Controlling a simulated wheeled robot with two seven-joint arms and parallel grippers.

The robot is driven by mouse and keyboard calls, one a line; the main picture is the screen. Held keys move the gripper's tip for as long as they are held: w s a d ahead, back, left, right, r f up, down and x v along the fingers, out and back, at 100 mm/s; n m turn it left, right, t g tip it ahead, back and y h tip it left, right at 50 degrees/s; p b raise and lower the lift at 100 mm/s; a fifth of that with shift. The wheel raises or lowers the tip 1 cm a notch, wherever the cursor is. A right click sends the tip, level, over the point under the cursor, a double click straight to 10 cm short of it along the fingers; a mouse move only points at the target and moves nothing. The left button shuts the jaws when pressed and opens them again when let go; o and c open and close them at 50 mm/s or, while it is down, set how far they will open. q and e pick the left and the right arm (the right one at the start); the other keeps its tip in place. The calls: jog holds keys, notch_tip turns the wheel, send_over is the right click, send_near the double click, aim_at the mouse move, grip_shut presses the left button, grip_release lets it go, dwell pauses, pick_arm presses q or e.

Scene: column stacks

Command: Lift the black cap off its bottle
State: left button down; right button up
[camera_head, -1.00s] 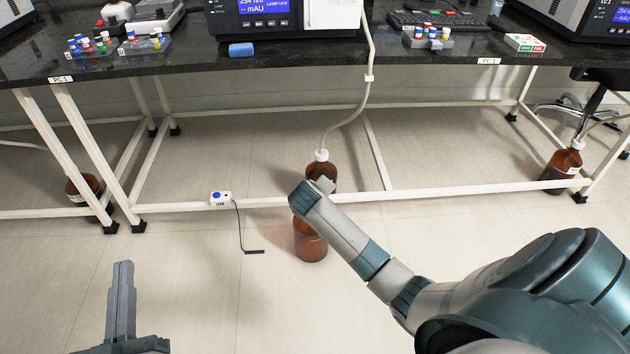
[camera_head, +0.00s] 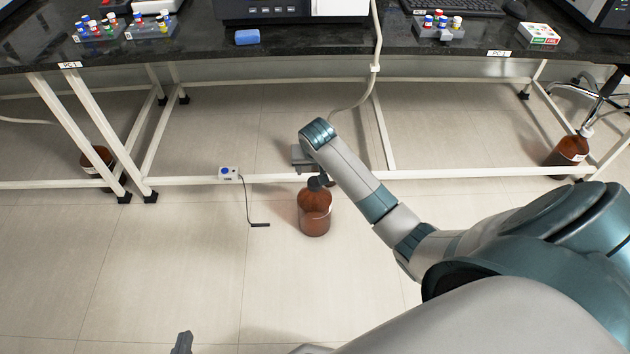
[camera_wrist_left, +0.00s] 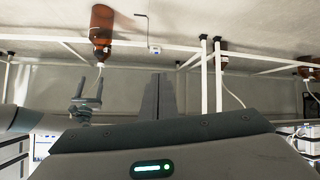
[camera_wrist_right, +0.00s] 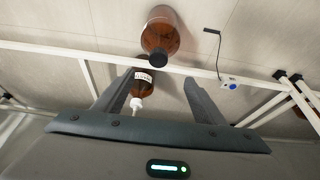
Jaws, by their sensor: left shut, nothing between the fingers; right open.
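The brown bottle (camera_head: 314,215) with the black cap (camera_head: 315,184) stands upright on the floor in front of the bench rail. My right gripper (camera_head: 322,180) is beside the cap, its fingers partly hidden by its wrist. In the right wrist view my right gripper (camera_wrist_right: 158,77) is open and empty. The black cap (camera_wrist_right: 158,58) on the brown bottle (camera_wrist_right: 162,28) appears just beyond the fingertips, centred between them; I see no contact. My left gripper (camera_head: 182,341) is shut and empty at the bottom edge, and its closed fingers show in the left wrist view (camera_wrist_left: 158,78).
A white-capped brown bottle (camera_wrist_right: 143,84) stands behind the rail, hidden by my arm in the head view. The white rail (camera_head: 440,172) runs close by. A small white box (camera_head: 229,173) with a cable is left of the bottle. Front floor is clear.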

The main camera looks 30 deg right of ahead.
jog(key=f, duration=0.1)
jog(key=b, duration=0.2)
send_near(315, 183)
pick_arm(q)
jog(key=w+d+r+t+h+b, duration=0.1)
jog(key=d+r+t+h+b, duration=0.1)
jog(key=r+t, duration=0.7)
jog(key=shift+w+d+r+h, duration=0.2)
jog(key=shift+d+r+h, duration=0.45)
jog(key=shift+r, duration=2.15)
pick_arm(e)
jog(key=shift+a+x, duration=0.1)
jog(key=shift+x, duration=0.8)
jog(key=shift+a+x, duration=0.15)
jog(key=shift+x, duration=0.75)
pick_arm(q)
jog(key=shift+s+d+r+b, duration=0.1)
jog(key=shift+b, duration=0.2)
pick_arm(e)
jog(key=shift+f, duration=0.2)
